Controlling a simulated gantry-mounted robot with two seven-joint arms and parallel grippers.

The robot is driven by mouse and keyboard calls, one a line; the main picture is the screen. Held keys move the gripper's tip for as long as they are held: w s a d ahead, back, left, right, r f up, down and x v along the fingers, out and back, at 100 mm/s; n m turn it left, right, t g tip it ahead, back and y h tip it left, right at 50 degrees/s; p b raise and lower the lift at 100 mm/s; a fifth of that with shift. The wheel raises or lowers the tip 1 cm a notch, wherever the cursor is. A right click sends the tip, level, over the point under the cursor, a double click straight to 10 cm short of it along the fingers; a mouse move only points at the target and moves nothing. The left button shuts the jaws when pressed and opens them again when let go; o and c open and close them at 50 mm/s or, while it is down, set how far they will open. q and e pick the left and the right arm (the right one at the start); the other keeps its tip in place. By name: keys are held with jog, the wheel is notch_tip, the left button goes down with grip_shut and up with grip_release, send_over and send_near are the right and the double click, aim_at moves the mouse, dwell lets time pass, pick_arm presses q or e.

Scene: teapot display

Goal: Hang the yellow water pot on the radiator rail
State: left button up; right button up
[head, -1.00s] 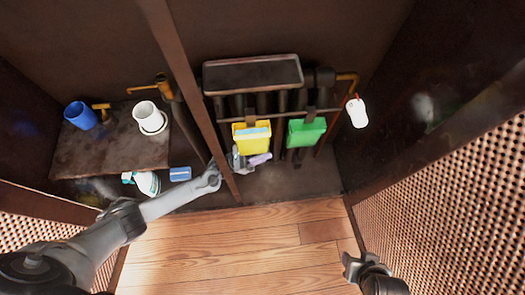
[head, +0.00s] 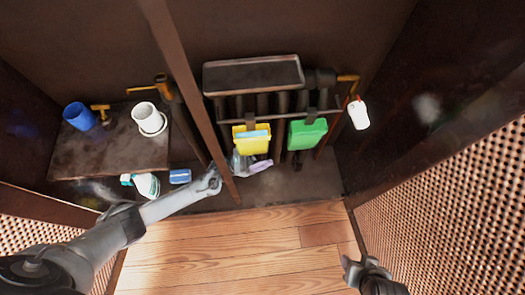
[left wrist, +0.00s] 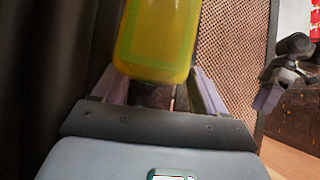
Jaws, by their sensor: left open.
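The yellow water pot (head: 251,145) hangs upright on the radiator rail (head: 225,121), by a dark hook at its back. A light blue piece shows in its top. My left gripper (head: 250,165) is just below the pot, with its lilac fingers spread. In the left wrist view the pot (left wrist: 158,45) stands beyond the open fingers (left wrist: 153,82), and its lower end shows between them; whether they touch it I cannot tell. My right gripper (head: 354,268) is low on the right, away from the rail; its jaws are not clear.
A green pot (head: 306,134) hangs on the rail just right of the yellow one. A dark tray (head: 253,74) is above the rail. A brown post (head: 190,85) crosses in front of my left arm. A spray bottle (head: 146,185) and blue box (head: 180,176) are left of it.

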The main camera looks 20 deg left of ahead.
pick_arm(q)
jog(key=shift+f, duration=0.15)
jog(key=v, duration=1)
jog(key=shift+s+a, duration=0.2)
jog(key=shift+a, duration=0.1)
